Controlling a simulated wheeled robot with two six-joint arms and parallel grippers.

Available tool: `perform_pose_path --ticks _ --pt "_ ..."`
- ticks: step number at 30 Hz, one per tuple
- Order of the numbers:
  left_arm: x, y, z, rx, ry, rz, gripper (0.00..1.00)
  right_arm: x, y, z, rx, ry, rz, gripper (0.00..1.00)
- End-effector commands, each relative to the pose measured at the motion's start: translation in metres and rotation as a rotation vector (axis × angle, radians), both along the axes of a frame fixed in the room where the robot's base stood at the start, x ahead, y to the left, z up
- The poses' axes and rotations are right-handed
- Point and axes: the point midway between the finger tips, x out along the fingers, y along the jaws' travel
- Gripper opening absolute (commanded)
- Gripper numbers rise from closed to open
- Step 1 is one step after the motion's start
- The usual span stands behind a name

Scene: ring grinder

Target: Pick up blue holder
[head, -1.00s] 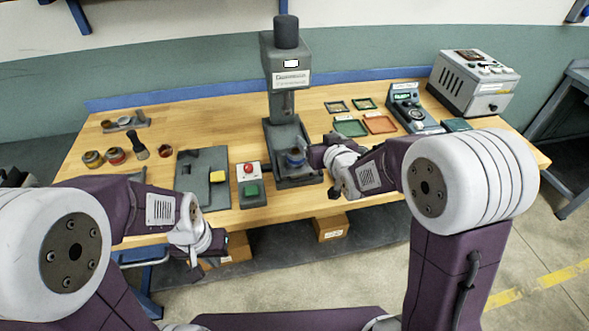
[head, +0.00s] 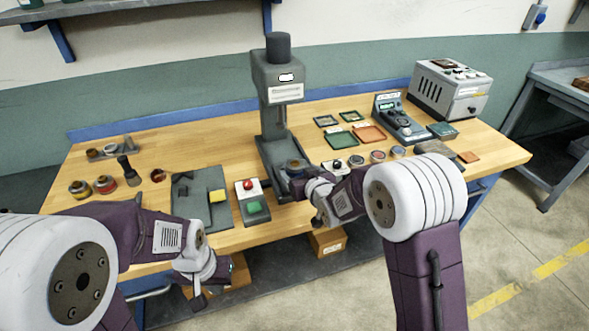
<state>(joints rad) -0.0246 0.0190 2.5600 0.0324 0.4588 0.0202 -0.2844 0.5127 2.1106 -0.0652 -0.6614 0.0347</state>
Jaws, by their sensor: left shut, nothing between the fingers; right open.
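A round bluish holder (head: 294,164) sits on the base of the grey press-like machine (head: 277,92) in the head view. My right wrist partly covers the area beside it. Another round piece with a blue rim (head: 398,151) lies to the right, at the end of a row of small round pieces. My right gripper (head: 317,221) is open, near the table's front edge, below and right of the machine base; its fingers are small and partly hidden. My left gripper (head: 199,298) is shut and empty, in front of the table's front edge.
Yellow-banded (head: 80,189) and red-banded (head: 105,184) pots stand at the left. A dark plate (head: 190,202) and a red-and-green button box (head: 251,201) lie left of the machine. Coloured trays (head: 371,133) and a grey instrument box (head: 450,91) are right.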

Motion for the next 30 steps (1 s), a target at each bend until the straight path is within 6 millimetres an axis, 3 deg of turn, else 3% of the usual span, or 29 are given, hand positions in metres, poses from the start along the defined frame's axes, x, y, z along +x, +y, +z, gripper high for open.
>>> perform_pose_path --ticks 9,16,17,24,25,30 --pt "0.0 0.0 0.006 0.0 0.0 0.0 0.0 0.041 0.014 -0.019 0.0 0.001 0.0 0.78" --pt "0.0 0.0 0.006 0.0 0.0 0.0 0.0 0.044 0.015 -0.021 0.0 0.001 0.0 0.78" --pt "0.0 0.0 0.006 0.0 0.0 0.0 0.0 0.044 0.015 -0.021 0.0 0.001 0.0 0.72" --pt "0.0 0.0 0.006 0.0 0.0 0.0 0.0 0.044 0.015 -0.02 -0.001 0.001 -0.001 0.06" --pt "0.0 0.0 0.006 0.0 0.0 0.0 0.0 0.044 0.015 -0.02 0.0 0.001 0.0 0.0" --pt "0.0 0.0 0.006 0.0 0.0 0.0 0.0 0.044 0.015 -0.018 0.001 -0.004 0.0 0.0"
